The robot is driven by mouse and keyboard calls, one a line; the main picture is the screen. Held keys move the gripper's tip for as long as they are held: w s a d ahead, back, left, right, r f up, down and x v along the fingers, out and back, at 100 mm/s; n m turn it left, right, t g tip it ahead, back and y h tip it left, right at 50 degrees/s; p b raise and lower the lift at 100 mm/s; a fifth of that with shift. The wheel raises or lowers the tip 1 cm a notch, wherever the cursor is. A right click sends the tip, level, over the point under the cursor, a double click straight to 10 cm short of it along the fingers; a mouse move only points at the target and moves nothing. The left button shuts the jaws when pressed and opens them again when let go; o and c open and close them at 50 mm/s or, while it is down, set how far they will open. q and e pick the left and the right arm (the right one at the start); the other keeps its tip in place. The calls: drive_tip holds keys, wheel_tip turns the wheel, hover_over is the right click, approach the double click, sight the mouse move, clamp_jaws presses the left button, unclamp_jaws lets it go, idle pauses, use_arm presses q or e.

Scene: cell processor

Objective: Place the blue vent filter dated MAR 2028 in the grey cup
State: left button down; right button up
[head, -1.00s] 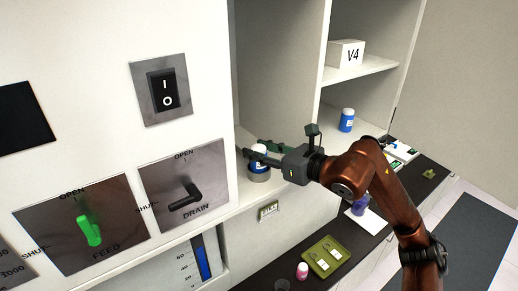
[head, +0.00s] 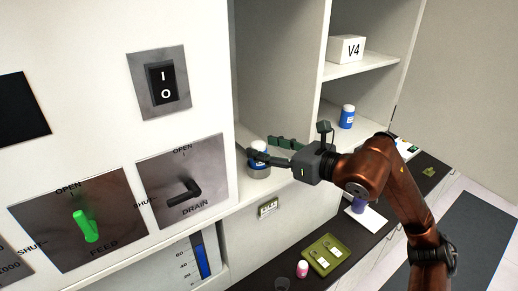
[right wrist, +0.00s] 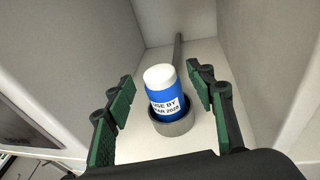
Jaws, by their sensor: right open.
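The blue vent filter (right wrist: 166,97) has a white cap and a label reading "USE BY" and "2028", with the month partly legible as MAR. It stands slightly tilted inside the grey cup (right wrist: 176,127) in the right wrist view. In the head view the filter (head: 258,146) and cup (head: 259,171) are in the bay at the end of my right gripper (head: 269,149). In the right wrist view the open fingers (right wrist: 162,82) are on either side of the filter, with gaps between. My left gripper is not in view.
Another blue, white-capped bottle (head: 347,118) stands on the shelf at right, below a V4 box (head: 345,49). The DRAIN lever panel (head: 186,186) is left of the bay.

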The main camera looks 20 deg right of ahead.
drive_tip(key=b+v, duration=0.2)
drive_tip(key=v, duration=0.7)
drive_tip(key=shift+b, duration=0.35)
drive_tip(key=shift+f, duration=0.1)
